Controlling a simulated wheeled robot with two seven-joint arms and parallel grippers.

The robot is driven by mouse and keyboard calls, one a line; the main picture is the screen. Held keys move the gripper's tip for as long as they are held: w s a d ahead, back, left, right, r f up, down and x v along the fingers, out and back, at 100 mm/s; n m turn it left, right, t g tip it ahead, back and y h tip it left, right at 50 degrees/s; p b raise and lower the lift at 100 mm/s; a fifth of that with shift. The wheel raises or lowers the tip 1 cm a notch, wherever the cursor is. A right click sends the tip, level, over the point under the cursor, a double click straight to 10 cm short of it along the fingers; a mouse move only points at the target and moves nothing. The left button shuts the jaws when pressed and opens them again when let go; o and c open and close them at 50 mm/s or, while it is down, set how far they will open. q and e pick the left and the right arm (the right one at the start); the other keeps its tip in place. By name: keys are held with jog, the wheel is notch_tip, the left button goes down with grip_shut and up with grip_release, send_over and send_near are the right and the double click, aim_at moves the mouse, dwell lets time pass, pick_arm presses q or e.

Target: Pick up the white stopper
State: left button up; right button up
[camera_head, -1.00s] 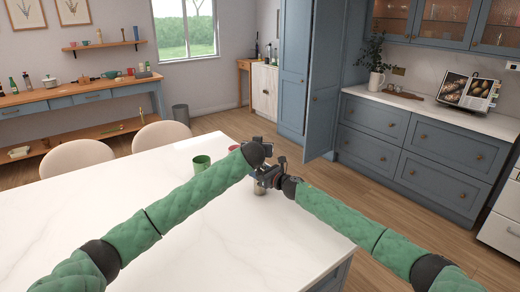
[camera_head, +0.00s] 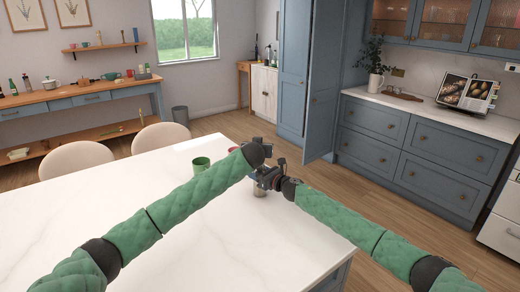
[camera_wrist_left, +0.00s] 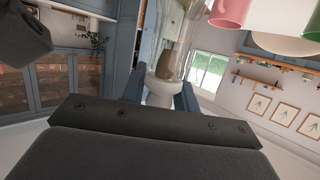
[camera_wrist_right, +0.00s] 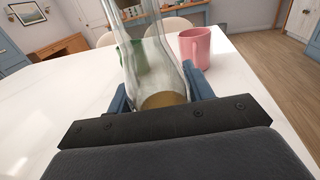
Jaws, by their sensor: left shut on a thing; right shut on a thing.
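The white stopper (camera_wrist_left: 160,91) shows in the left wrist view, between the blue fingers of my left gripper (camera_wrist_left: 160,96), which is shut on it. Clear glass, a bottle (camera_wrist_left: 186,38) with something brown low inside, lies just beyond the stopper. I cannot tell whether the stopper sits in its neck or is clear of it. My right gripper (camera_wrist_right: 160,95) is shut on the glass bottle (camera_wrist_right: 152,58). In the head view, my left gripper (camera_head: 264,152) is just above my right gripper (camera_head: 270,177), and the bottle's lower part (camera_head: 259,190) shows beneath; the stopper is hidden.
A green mug (camera_head: 201,165) stands on the white table (camera_head: 225,235), left of the grippers. A pink mug (camera_wrist_right: 196,46) stands close behind the bottle, mostly hidden in the head view. Two chairs (camera_head: 160,137) line the far side. The table's front is clear.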

pick_arm(q)
notch_tip(320, 180, up, 10)
jog(key=shift+f, duration=0.15)
pick_arm(e)
jog(key=o, duration=1.4)
